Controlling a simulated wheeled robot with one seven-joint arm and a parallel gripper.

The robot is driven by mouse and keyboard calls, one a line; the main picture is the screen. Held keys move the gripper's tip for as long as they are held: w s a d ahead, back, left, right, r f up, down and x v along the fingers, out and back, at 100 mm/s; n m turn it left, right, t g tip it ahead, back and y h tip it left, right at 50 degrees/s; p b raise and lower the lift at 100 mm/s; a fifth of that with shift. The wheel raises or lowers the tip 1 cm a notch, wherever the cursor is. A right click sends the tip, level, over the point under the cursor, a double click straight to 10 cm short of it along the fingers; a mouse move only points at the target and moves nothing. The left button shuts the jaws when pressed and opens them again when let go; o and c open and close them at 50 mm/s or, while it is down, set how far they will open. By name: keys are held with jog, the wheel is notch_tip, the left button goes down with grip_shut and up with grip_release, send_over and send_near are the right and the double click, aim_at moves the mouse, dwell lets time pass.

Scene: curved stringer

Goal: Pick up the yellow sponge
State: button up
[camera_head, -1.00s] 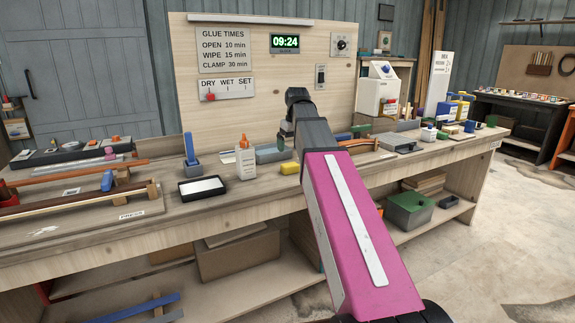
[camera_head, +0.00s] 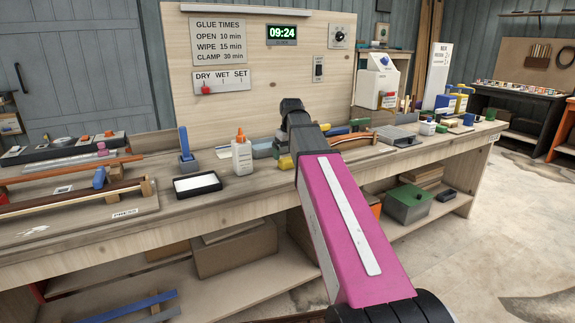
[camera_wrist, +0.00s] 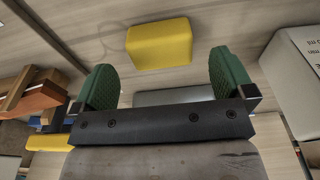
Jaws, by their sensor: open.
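The yellow sponge (camera_wrist: 159,43) lies on the wooden bench and shows whole in the wrist view, just beyond my fingertips and between their lines. In the head view the sponge (camera_head: 286,162) is partly hidden behind my arm, to the right of the glue bottle. My gripper (camera_wrist: 160,76) is open, its two green fingers spread wider than the sponge, with nothing between them.
A white glue bottle (camera_head: 241,155) with an orange tip stands left of the sponge. A black tray with a white pad (camera_head: 197,184) and a blue-handled tool (camera_head: 186,150) are further left. Clamped wooden strips (camera_head: 85,195) lie at the far left.

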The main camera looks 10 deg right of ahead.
aim_at(288, 159)
jog(key=shift+w+a+f, duration=0.1)
jog(key=shift+w+f, duration=0.05)
jog(key=shift+f, duration=0.85)
jog(key=shift+w+f, duration=0.15)
jog(key=shift+f, duration=0.8)
jog(key=c, duration=1)
jog(key=shift+o, duration=0.2)
notch_tip(288, 159, up, 10)
jog(key=shift+r, duration=0.1)
jog(key=shift+o, duration=0.4)
